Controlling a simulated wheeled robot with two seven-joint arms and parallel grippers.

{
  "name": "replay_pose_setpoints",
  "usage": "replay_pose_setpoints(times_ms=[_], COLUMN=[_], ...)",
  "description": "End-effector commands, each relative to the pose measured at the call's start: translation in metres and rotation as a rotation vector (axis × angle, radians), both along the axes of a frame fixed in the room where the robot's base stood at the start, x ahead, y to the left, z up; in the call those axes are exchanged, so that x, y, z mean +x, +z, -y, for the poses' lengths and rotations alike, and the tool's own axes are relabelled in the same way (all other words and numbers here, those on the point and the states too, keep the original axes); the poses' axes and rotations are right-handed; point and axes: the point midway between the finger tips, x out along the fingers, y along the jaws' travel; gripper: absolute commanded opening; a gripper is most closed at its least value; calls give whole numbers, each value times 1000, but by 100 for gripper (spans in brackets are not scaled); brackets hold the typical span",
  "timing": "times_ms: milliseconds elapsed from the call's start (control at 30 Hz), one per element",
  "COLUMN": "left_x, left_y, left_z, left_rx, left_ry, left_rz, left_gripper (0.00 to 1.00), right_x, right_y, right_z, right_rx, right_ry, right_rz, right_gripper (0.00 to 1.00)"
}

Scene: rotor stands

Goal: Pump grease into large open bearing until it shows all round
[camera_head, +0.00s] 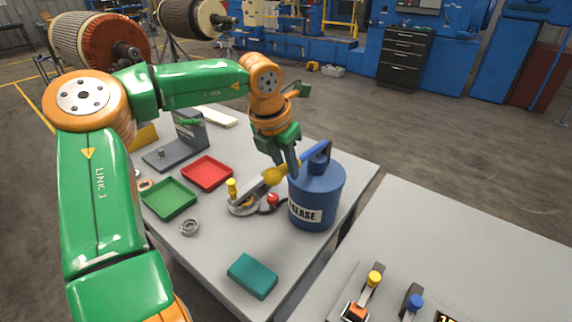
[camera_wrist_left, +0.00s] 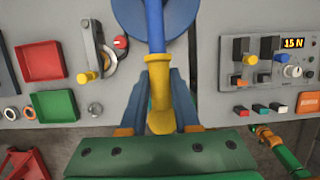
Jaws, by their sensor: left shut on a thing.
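The blue grease bucket (camera_head: 317,200) stands upright on the left table, with a pump head and blue lever on top. My left gripper (camera_head: 283,170) is shut on the yellow grip (camera_head: 273,176) at the lever's end, beside the bucket. In the left wrist view the yellow grip (camera_wrist_left: 159,85) runs between the fingers (camera_wrist_left: 160,115). A larger metal ring (camera_head: 240,208), seemingly the open bearing, lies left of the bucket, partly covered by a yellow-knobbed bar (camera_head: 232,188). Whether grease shows on it cannot be made out. My right gripper is not identifiable.
A red tray (camera_head: 207,173), a green tray (camera_head: 168,198), a small bearing (camera_head: 190,228) and a teal block (camera_head: 252,276) lie on the same table. A red knob (camera_head: 272,198) stands close to the bucket. The right table (camera_head: 470,230) holds a lever panel, across a gap.

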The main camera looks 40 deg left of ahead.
Motion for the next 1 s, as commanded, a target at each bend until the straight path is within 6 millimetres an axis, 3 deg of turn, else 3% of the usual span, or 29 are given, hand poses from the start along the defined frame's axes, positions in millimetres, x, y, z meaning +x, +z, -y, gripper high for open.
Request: replay_pose_setpoints(times_ms=[1000], left_x=[-1], left_y=[-44], left_z=[0], left_rx=[0], left_ry=[0], left_rz=[-4], left_gripper=[0], right_x=[0], right_y=[-41], right_z=[0], right_rx=[0], right_ry=[0], right_rz=[0], right_gripper=[50])
